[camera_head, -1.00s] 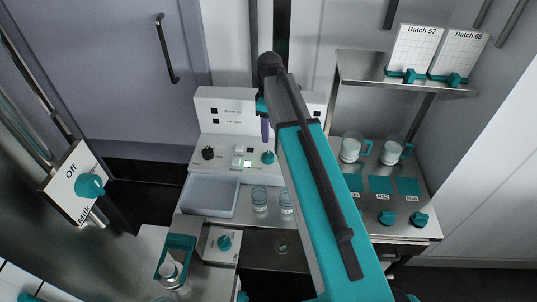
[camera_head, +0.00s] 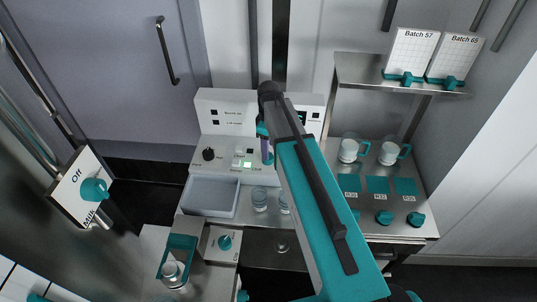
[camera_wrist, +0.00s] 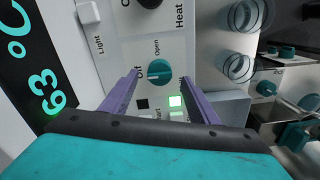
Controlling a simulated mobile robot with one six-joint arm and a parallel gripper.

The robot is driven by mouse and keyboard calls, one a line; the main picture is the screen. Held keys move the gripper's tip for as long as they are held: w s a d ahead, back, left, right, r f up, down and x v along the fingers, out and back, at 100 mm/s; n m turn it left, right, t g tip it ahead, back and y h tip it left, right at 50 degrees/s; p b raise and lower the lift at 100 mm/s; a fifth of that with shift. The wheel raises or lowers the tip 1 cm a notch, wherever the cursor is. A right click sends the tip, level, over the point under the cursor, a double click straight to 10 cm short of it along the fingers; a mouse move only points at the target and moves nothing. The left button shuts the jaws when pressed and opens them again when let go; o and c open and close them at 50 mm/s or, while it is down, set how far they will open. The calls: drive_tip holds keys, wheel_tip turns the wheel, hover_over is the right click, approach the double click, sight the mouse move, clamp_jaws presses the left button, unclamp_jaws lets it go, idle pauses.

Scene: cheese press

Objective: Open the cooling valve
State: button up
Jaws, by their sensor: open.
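A teal knob (camera_wrist: 160,72) on the white control panel (camera_wrist: 135,45) carries a pale pointer line, with "Open" printed beside it; the other label by it is hard to read. My gripper (camera_wrist: 159,77) is open, its purple fingers on either side of this knob in the wrist view. I cannot tell whether they touch it.
A green lit button (camera_wrist: 175,101) and a black "Heat" knob (camera_wrist: 149,3) are close to the teal knob. A grey tray (camera_head: 210,197) and glass jars (camera_head: 259,199) stand in front. Another teal knob (camera_head: 224,242) sits lower. Mugs (camera_head: 348,151) stand at right.

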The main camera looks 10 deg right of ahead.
drive_tip(key=shift+f+p, duration=0.65)
drive_tip(key=shift+f, duration=1.95)
drive_tip(key=shift+c, duration=0.2)
drive_tip(key=c, duration=1)
